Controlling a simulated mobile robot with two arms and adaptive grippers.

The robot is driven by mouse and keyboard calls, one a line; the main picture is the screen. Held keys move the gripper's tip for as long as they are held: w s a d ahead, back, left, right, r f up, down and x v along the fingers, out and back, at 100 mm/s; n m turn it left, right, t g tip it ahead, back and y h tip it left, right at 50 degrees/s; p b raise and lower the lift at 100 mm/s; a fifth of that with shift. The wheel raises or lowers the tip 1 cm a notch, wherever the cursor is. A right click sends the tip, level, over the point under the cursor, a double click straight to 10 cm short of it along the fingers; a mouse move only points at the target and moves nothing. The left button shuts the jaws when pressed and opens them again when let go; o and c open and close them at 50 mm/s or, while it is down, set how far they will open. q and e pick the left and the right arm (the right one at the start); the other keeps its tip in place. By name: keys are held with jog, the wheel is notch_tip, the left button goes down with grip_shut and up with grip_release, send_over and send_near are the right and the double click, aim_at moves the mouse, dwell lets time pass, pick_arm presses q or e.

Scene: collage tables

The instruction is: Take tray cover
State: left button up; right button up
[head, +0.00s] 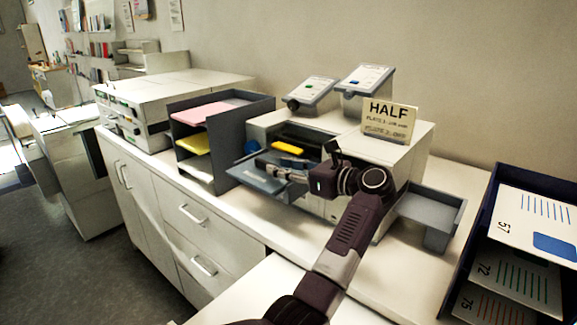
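A blue-grey flat panel (262,183), which looks like the tray cover, juts out at the open front of a white machine (401,160). A yellow piece (287,147) shows inside the machine's dark opening behind the fingers. My wrist hides part of the machine's front.
A dark shelf tray (238,126) with pink and yellow sheets stands left of the machine. A "HALF" sign (389,120) and two small devices sit on top. A grey side tray (431,209) and a dark rack (518,177) with numbered cards are at right.

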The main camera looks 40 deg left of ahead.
aim_at(267, 162)
pick_arm(q)
jog(key=a, duration=0.1)
jog(key=a+p, duration=0.1)
jog(key=a, duration=0.1)
jog(key=a+p, duration=0.1)
jog(key=a, duration=0.1)
jog(key=shift+f, duration=0.25)
jog(key=shift+a+f, duration=0.15)
jog(key=shift+a, duration=0.25)
pick_arm(e)
jog(key=r, duration=0.2)
jog(key=a+r, duration=0.1)
jog(key=shift+w, duration=0.4)
pick_arm(q)
jog(key=c, duration=0.7)
grip_shut()
pick_arm(e)
jog(key=shift+d, duration=0.1)
jog(key=shift+d, duration=0.1)
